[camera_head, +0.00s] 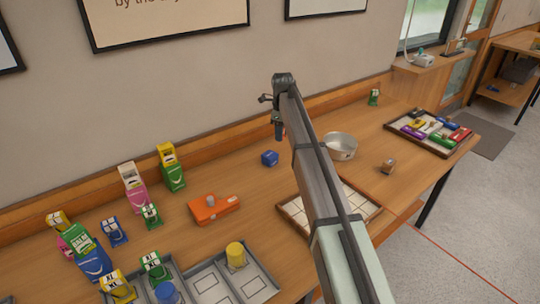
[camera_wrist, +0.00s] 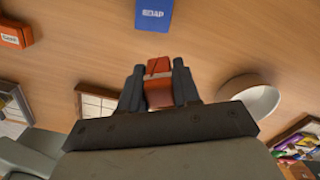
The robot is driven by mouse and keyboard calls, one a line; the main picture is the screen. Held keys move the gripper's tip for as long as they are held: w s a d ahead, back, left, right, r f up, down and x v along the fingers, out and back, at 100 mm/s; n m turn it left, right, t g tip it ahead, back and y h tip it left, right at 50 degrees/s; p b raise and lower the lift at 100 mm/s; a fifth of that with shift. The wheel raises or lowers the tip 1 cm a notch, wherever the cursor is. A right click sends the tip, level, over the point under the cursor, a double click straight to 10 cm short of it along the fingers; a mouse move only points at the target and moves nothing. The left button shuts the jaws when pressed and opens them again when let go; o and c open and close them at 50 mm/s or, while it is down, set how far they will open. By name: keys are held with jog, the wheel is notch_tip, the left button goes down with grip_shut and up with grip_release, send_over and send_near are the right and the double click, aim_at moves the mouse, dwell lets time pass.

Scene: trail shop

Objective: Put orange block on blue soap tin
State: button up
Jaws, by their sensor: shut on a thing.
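The blue soap tin (camera_head: 270,158) stands on the wooden table, left of my arm. In the wrist view the tin (camera_wrist: 154,15), marked SOAP, is at the top, beyond my fingertips and apart from them. My gripper (camera_wrist: 158,82) is shut on an orange-red block (camera_wrist: 159,93) with a pale band, held between the two dark fingers. In the head view my gripper (camera_head: 279,131) hangs above the table behind the tin, and only a sliver of the block shows, the rest hidden by my arm.
An orange box (camera_head: 214,207) lies left of the tin; it also shows in the wrist view (camera_wrist: 15,32). A metal bowl (camera_head: 341,147), a tiled tray (camera_head: 298,217) and a small brown block (camera_head: 388,167) are to the right. Several cartons stand at left. Table around the tin is clear.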

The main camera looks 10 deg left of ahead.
jog(key=r, duration=0.1)
send_over(270, 154)
jog(key=shift+m, duration=0.7)
jog(key=shift+f, duration=4.75)
jog(key=shift+f, duration=0.1)
jog(key=o, duration=1)
jog(key=shift+o, duration=0.2)
notch_tip(270, 154, up, 12)
